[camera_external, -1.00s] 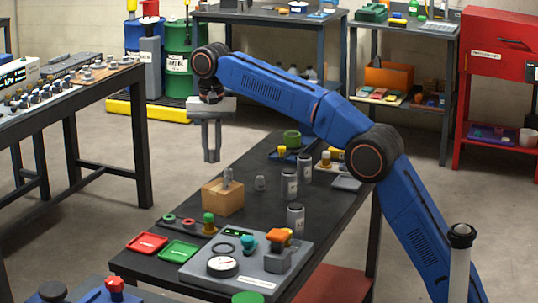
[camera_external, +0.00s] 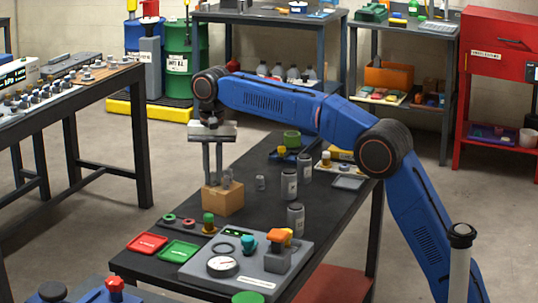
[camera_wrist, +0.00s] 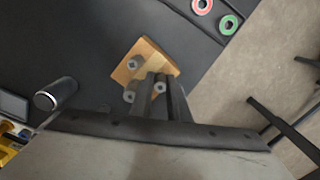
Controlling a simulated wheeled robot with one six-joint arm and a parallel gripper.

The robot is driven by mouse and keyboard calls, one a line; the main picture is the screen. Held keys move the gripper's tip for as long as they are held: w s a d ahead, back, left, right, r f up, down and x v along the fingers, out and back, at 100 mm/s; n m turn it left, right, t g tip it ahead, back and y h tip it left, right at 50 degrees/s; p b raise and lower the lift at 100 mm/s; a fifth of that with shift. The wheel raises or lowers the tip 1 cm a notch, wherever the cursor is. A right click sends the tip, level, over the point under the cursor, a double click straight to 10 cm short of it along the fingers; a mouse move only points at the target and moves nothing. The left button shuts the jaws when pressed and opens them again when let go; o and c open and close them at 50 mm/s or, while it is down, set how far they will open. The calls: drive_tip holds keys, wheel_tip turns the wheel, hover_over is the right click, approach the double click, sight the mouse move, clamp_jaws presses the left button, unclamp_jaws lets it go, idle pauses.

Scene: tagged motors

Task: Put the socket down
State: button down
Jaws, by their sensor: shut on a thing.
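A small wooden block (camera_external: 222,199) stands on the dark bench. In the wrist view my gripper (camera_wrist: 158,80) is shut on a grey socket (camera_wrist: 159,88) over the near part of the block. I cannot tell whether the held socket is seated in the block. Another small grey cylinder (camera_external: 260,183) stands on the bench to the right.
Several grey canisters (camera_external: 289,184) stand right of the block. In front are a ring tray (camera_external: 190,225), red (camera_external: 147,244) and green (camera_external: 180,250) trays, and a grey gauge panel (camera_external: 238,268). The bench is clear behind the block.

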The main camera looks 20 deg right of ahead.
sight(214, 172)
drive_tip(key=c, duration=2)
unclamp_jaws()
wheel_tip(214, 172, up, 12)
drive_tip(key=shift+d+r, duration=0.1)
drive_tip(key=shift+d, duration=0.1)
